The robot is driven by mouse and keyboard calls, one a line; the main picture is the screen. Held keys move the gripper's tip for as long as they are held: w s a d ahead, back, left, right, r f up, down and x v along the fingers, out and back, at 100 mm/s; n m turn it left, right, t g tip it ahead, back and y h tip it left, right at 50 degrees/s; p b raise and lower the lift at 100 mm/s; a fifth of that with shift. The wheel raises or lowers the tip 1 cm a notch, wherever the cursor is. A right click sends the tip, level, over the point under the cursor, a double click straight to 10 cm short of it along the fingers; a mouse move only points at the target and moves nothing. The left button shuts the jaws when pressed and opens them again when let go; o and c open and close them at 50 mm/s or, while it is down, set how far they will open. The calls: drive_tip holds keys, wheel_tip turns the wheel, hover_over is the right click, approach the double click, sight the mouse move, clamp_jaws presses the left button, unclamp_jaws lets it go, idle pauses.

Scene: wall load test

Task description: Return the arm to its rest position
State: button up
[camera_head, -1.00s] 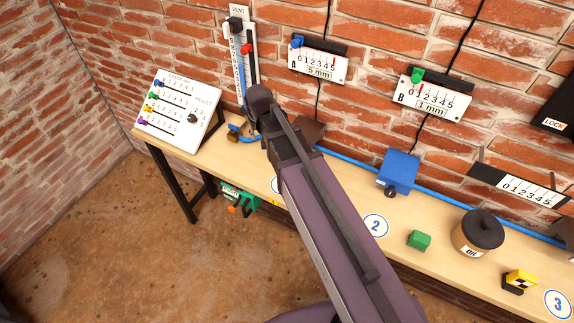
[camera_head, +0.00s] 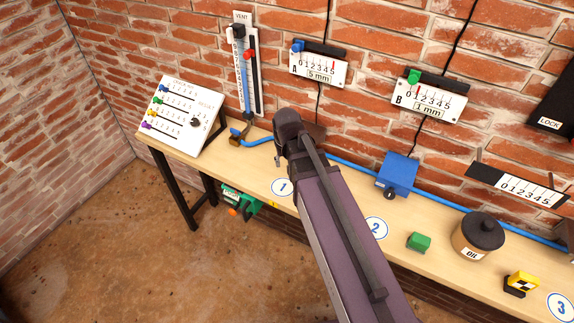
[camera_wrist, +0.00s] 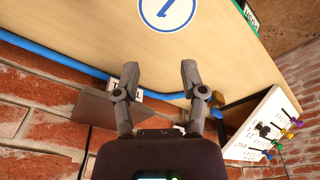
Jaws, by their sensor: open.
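My gripper (camera_wrist: 158,75) is open and empty in the wrist view. Its two grey fingers stand apart over the wooden bench (camera_wrist: 225,45), on the wall side of the round "1" label (camera_wrist: 167,8). In the head view my arm reaches up from the bottom toward the bench, and its end is near the "1" label (camera_head: 283,187); the fingers are hidden behind the arm there.
A blue hose (camera_head: 345,163) runs along the bench's wall side. A sloped slider panel (camera_head: 182,115) stands at the left end. A blue box (camera_head: 397,174), green block (camera_head: 418,242), oil pot (camera_head: 478,236) and yellow-black block (camera_head: 520,283) stand to the right. Gauges hang on the brick wall.

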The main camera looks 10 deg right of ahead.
drive_tip(key=shift+s+d, duration=0.2)
drive_tip(key=shift+s, duration=0.1)
drive_tip(key=s+d+g, duration=0.1)
drive_tip(key=s+d, duration=0.5)
drive_tip(key=s, duration=0.2)
drive_tip(key=shift+s+d+f+m+g, duration=0.15)
drive_tip(key=shift+s+d+m+g, duration=0.1)
drive_tip(key=shift+m+g, duration=0.15)
